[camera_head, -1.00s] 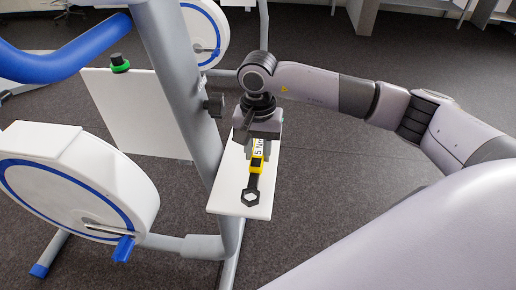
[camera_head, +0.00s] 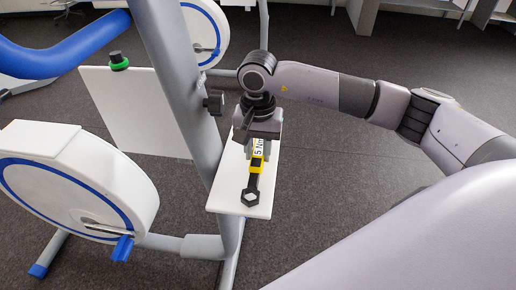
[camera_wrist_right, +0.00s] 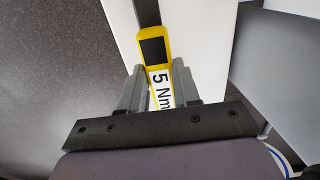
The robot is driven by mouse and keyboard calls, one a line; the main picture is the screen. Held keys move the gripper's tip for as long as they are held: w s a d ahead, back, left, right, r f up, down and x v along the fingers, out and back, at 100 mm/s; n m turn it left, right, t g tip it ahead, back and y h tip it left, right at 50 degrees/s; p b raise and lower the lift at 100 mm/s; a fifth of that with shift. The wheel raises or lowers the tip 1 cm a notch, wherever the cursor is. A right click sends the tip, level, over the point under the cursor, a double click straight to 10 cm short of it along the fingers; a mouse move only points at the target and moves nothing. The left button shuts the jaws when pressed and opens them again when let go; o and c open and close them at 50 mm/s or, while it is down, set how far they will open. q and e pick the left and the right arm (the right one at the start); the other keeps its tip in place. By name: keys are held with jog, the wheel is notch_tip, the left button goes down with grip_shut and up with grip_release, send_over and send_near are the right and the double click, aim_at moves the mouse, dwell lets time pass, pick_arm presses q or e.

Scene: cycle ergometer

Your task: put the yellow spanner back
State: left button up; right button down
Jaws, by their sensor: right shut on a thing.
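The yellow spanner (camera_head: 255,178) has a dark open hexagonal head and a white "5 Nm" label. It lies along or just above the white shelf (camera_head: 228,197) beside the grey post, its head toward the front; I cannot tell if it touches. My right gripper (camera_head: 256,148) is shut on its yellow handle from above. In the right wrist view the spanner (camera_wrist_right: 154,52) runs between the two grey fingers of the right gripper (camera_wrist_right: 160,88), and the handle's rear end is hidden by the gripper. My left gripper is not in view.
The grey ergometer post (camera_head: 185,95) rises just left of the shelf, with a dark knob (camera_head: 214,102) on it. A white panel (camera_head: 135,112) with a green-and-black knob (camera_head: 118,61) is further left. The white flywheel housing (camera_head: 75,185) stands at lower left. Floor to the right is clear.

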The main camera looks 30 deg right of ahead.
dwell(0.3)
jog(key=shift+f, duration=0.1)
jog(key=shift+f+b, duration=0.2)
jog(key=shift+b, duration=0.3)
dwell(0.6)
jog(key=c, duration=0.7)
grip_release()
jog(key=shift+c, duration=0.2)
notch_tip(320, 180, up, 7)
jog(key=shift+r+p, duration=0.1)
jog(key=shift+p, duration=0.25)
